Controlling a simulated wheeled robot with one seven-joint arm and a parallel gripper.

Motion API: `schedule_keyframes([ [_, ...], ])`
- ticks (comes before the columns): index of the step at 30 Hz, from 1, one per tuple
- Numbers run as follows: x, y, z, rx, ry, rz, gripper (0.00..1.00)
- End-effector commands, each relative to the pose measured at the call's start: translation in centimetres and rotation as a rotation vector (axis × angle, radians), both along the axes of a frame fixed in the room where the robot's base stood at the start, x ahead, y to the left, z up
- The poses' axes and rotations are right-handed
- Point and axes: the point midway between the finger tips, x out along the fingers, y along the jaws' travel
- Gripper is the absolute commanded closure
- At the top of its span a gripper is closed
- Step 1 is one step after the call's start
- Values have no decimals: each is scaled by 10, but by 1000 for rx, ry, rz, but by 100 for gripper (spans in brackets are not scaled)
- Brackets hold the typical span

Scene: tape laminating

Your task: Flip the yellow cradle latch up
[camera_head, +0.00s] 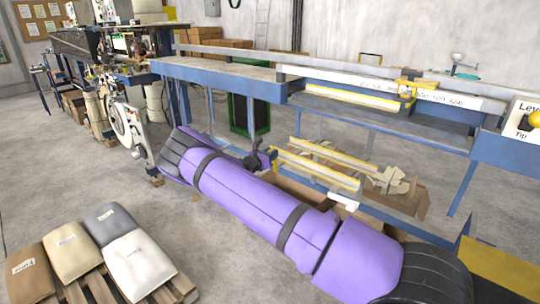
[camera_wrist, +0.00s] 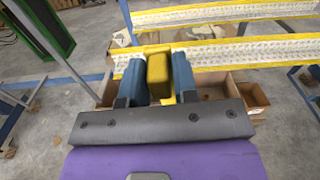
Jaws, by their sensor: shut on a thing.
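My gripper (camera_wrist: 155,80) shows in the wrist view with its two blue-grey fingers on either side of a yellow block, the latch (camera_wrist: 159,72). The fingers are shut on it, and the block stands up between them. In the head view my gripper (camera_head: 262,157) is at the far end of my purple arm, beside the left end of the lower cradle bars (camera_head: 318,168). These bars are pale with yellow edges. The latch is too small and too covered by my gripper to make out in the head view.
A blue-framed bench (camera_head: 222,80) runs behind, with a ruled rail (camera_head: 390,90) and a yellow clamp on it. An open cardboard box (camera_head: 412,201) with scraps stands below the bars. Several sacks (camera_head: 70,250) lie on a pallet at front left. Grey floor is open at left.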

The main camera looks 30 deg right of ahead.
Motion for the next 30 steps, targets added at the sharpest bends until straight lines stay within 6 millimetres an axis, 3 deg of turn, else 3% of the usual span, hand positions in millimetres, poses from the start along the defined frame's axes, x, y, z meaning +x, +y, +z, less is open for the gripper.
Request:
schedule_keyframes([
  [21, 1, 2, -2, 28, -73, 0, 100],
  [22, 1, 2, -2, 28, -73, 0, 68],
  [24, 1, 1, -1, 28, -73, 0, 55],
  [30, 1, 1, -1, 27, -72, 0, 55],
])
